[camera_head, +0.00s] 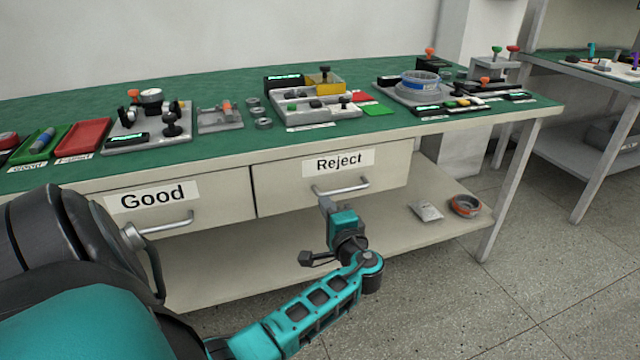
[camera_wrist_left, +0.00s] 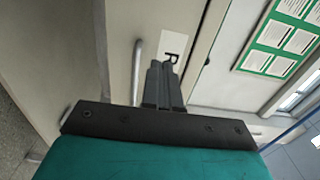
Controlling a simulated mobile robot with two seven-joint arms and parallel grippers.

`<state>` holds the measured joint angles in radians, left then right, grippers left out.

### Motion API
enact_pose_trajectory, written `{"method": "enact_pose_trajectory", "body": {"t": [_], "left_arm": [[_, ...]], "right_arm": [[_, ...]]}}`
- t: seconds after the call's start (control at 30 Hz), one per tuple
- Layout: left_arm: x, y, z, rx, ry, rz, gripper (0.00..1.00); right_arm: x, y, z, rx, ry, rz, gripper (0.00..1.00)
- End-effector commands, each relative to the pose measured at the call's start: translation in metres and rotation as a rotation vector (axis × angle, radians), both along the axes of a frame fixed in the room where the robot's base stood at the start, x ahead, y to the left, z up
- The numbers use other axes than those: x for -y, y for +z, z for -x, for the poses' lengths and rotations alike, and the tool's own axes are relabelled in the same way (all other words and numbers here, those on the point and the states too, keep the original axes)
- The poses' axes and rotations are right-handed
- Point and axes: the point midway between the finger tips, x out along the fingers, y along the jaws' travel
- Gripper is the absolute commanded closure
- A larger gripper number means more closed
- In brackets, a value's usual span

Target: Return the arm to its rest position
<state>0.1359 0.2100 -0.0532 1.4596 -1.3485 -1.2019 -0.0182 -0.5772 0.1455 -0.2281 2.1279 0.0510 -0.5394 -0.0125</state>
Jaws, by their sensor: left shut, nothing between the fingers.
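My left gripper (camera_head: 325,204) is in front of the workbench, just below the handle of the Reject drawer (camera_head: 392,178) in the head view. In the left wrist view its fingers (camera_wrist_left: 163,85) are shut together with nothing between them. The drawer handle (camera_wrist_left: 137,72) shows to the left of the fingers there, and the fingers partly cover the drawer label (camera_wrist_left: 174,45). Whether the fingers touch the drawer front cannot be told. My left arm (camera_head: 310,310) reaches in from the lower left. My right gripper is in neither view.
The Good drawer (camera_head: 220,195) is left of the Reject drawer; both look closed. The green benchtop (camera_head: 215,150) carries several fixtures and trays. A blue ring part (camera_head: 420,80) sits at the right. The lower shelf (camera_head: 400,230) holds an orange-grey ring (camera_head: 465,206). Floor (camera_head: 540,280) at right is clear.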

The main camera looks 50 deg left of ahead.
Motion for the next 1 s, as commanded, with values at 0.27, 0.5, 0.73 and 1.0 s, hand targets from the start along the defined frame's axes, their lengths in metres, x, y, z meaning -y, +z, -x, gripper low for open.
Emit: {"method": "enact_pose_trajectory", "body": {"t": [0.27, 0.5, 0.73, 1.0], "left_arm": [[0.031, 0.0, 0.013, 0.001, -0.001, 0.001, 1.0], [0.034, 0.0, 0.014, 0.001, 0.001, 0.0, 1.0], [0.049, -0.03, 0.02, -0.018, -0.084, 0.129, 1.0], [0.153, -0.118, 0.059, -0.012, -0.414, 0.73, 1.0]], "right_arm": [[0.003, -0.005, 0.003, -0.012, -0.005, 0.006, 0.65], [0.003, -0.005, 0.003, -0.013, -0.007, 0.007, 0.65], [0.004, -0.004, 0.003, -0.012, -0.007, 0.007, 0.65], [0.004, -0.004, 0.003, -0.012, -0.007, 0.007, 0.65]]}}
